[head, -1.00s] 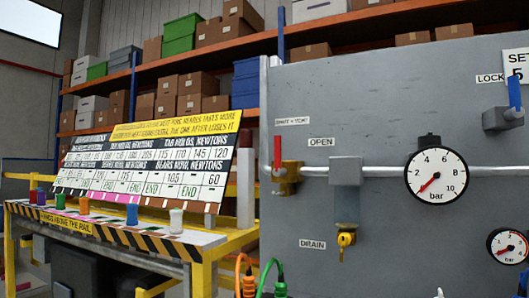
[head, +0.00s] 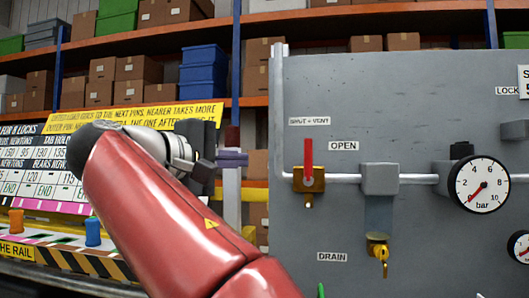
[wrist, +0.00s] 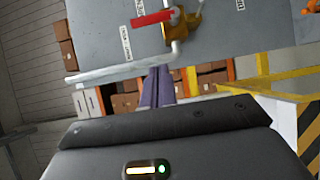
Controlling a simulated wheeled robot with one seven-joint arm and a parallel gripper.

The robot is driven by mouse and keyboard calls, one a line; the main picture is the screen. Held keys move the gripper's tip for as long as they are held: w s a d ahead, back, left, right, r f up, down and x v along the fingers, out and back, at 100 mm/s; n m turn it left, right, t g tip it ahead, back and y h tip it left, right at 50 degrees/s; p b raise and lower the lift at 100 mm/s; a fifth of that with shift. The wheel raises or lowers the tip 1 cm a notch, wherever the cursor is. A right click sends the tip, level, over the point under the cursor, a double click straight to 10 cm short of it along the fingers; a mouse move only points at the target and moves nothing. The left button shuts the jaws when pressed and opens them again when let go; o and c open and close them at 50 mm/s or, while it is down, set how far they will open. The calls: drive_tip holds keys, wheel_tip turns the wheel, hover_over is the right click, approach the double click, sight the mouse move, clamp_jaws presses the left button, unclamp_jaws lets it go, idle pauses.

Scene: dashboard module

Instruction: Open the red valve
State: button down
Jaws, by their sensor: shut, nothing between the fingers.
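The red valve's lever (head: 308,154) stands upright on a brass body (head: 308,181) at the left end of the horizontal pipe on the grey panel. It points up toward the "SHUT + VENT" label (head: 309,121); the "OPEN" label (head: 344,146) is to its right. My gripper (head: 246,159) is shut and empty, left of the lever and apart from it, level with its middle in the head view. In the wrist view, the lever (wrist: 152,18) and brass body (wrist: 182,27) appear beyond the shut fingertips (wrist: 160,69).
A grey block (head: 380,179) sits on the pipe right of the valve, above a yellow drain valve (head: 378,250). A round gauge (head: 480,185) is farther right. A yellow sign board (head: 125,117) stands behind my arm.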

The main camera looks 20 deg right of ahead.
sight(308, 160)
drive_tip(key=shift+a+r+m+h, duration=0.3)
drive_tip(key=shift+a+r, duration=0.2)
drive_tip(key=shift+r, duration=0.25)
drive_tip(key=s+d+x, duration=0.1)
drive_tip(key=s+x, duration=0.1)
drive_tip(key=x, duration=1)
drive_tip(key=shift+s+d, duration=0.25)
drive_tip(key=shift+d, duration=0.25)
drive_tip(key=shift+f, duration=0.1)
drive_tip(key=shift+s, duration=0.1)
